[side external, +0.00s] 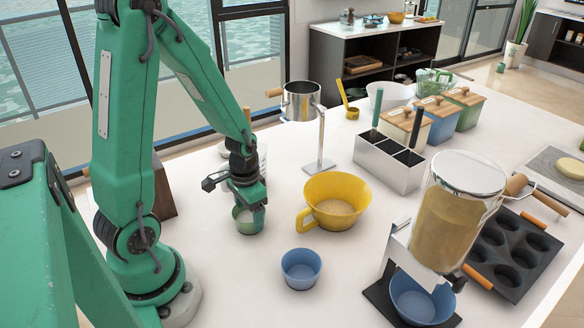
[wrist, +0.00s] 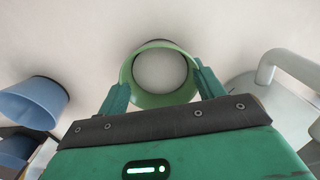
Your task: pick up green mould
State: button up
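The green mould (side external: 249,219) is a small round cup standing upright on the white counter, left of the yellow jug. My gripper (side external: 246,190) is right above it, pointing down, and hides part of its rim. In the wrist view the mould (wrist: 160,97) shows from above as a green ring with a pale inside. My gripper (wrist: 161,80) has its two green fingers apart, one on each side of the mould close to the rim. Firm contact on both sides is not visible.
A blue mould (side external: 301,268) stands in front, and also shows in the wrist view (wrist: 38,102). A dispenser (side external: 452,213) stands over another blue mould (side external: 421,301). The front-left counter is clear.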

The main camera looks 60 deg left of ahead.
jog(key=c, duration=0.4)
jog(key=shift+o, duration=0.2)
jog(key=shift+r, duration=0.15)
jog(key=shift+r, duration=1.7)
jog(key=s+d+r, duration=0.2)
jog(key=d+r, duration=0.5)
jog(key=d, duration=0.4)
jog(key=shift+s+d+r, duration=0.2)
jog(key=shift+s, duration=0.05)
jog(key=shift+w, duration=0.15)
jog(key=w+a+r, duration=0.1)
jog(key=w+r, duration=0.2)
jog(key=w, duration=0.5)
jog(key=w+a+r, duration=0.1)
jog(key=w+r, duration=0.2)
jog(key=w, duration=0.5)
jog(key=shift+w+a+r+m, duration=0.25)
jog(key=shift+m, duration=0.15)
jog(key=shift+w, duration=0.15)
